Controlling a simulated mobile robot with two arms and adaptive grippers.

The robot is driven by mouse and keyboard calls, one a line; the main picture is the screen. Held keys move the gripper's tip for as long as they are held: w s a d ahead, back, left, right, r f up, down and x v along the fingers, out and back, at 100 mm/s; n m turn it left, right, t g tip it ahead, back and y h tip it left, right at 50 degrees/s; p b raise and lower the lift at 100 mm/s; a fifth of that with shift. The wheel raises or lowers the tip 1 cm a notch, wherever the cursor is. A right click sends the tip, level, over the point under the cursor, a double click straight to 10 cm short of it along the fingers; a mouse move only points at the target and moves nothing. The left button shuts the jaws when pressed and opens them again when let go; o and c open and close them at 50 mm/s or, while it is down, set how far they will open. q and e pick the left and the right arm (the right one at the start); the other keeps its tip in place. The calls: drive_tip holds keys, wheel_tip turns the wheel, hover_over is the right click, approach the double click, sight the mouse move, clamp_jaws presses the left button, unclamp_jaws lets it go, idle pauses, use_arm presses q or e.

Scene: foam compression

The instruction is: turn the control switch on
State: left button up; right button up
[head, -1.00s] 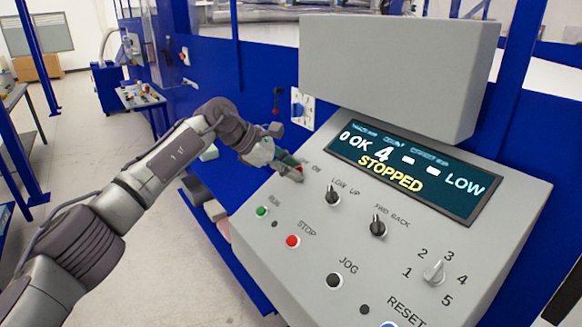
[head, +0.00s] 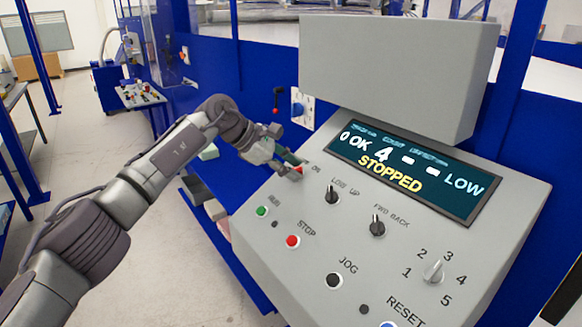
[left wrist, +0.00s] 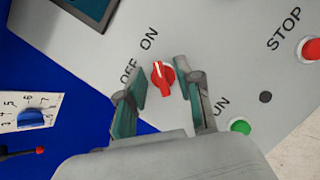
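The control switch (left wrist: 163,78) is a red knob with a white mark, seen in the left wrist view by the OFF and ON labels. Its white mark points up and slightly left, nearer the ON label than OFF. My left gripper (left wrist: 160,88) is open, with one finger on each side of the knob and a gap to both. How deep the fingertips reach around it I cannot tell. In the head view my left gripper (head: 291,169) is at the upper left of the grey control panel (head: 315,262) and mostly covers the switch. My right gripper is not in view.
The display (head: 400,170) reads STOPPED. A green RUN button (head: 261,211), a red STOP button (head: 292,241), and two black selectors (head: 332,196) are near the gripper. A grey box (head: 395,70) overhangs the panel's back. Blue machine framing stands behind.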

use_arm(q)
drive_tip(key=v, duration=1.2)
